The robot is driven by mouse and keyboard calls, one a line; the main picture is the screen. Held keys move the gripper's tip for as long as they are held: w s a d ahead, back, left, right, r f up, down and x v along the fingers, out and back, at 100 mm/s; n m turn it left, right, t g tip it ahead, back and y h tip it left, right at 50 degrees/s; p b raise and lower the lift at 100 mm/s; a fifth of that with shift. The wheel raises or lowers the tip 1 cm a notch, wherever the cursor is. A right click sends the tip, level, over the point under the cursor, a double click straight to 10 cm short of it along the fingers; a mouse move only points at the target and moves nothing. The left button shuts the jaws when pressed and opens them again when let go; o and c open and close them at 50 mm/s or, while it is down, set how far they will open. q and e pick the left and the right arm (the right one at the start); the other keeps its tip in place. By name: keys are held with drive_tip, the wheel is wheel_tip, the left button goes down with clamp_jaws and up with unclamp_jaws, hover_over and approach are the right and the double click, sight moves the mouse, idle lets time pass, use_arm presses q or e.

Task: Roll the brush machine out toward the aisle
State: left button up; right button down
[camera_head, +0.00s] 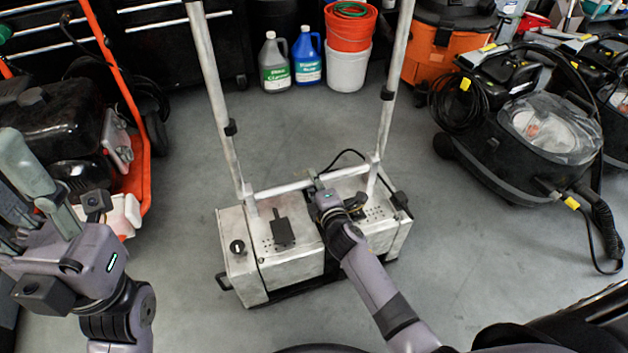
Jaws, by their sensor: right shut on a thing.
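The brush machine (291,266) is a worn pale metal box on the floor in the middle of the head view. Two tall poles rise from it, joined low down by a crossbar (283,187). My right gripper (322,190) reaches in from the lower right and is shut on the machine at the crossbar, near its middle. Its fingertips are mostly hidden by the gripper body. My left gripper (14,165) is raised at the left edge, away from the machine. Its fingers are apart and empty, with one partly cut off by the frame.
An orange-framed machine (120,80) stands at the left. Two jugs (275,65) and stacked buckets (347,60) stand behind. An orange vacuum (437,60) and a black cleaner (520,130) with hoses stand at the right. Grey floor is clear around the brush machine.

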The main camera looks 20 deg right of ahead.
drive_tip(key=shift+s, duration=0.25)
drive_tip(key=c, duration=1.4)
unclamp_jaws()
drive_tip(key=shift+c, duration=0.2)
drive_tip(key=s, duration=0.4)
drive_tip(key=s+r, duration=0.1)
drive_tip(key=s, duration=0.3)
drive_tip(key=s+r, duration=0.1)
drive_tip(key=s, duration=0.2)
drive_tip(key=shift+s+d+r, duration=0.15)
drive_tip(key=shift+s+d, duration=0.05)
drive_tip(key=shift+s, duration=0.2)
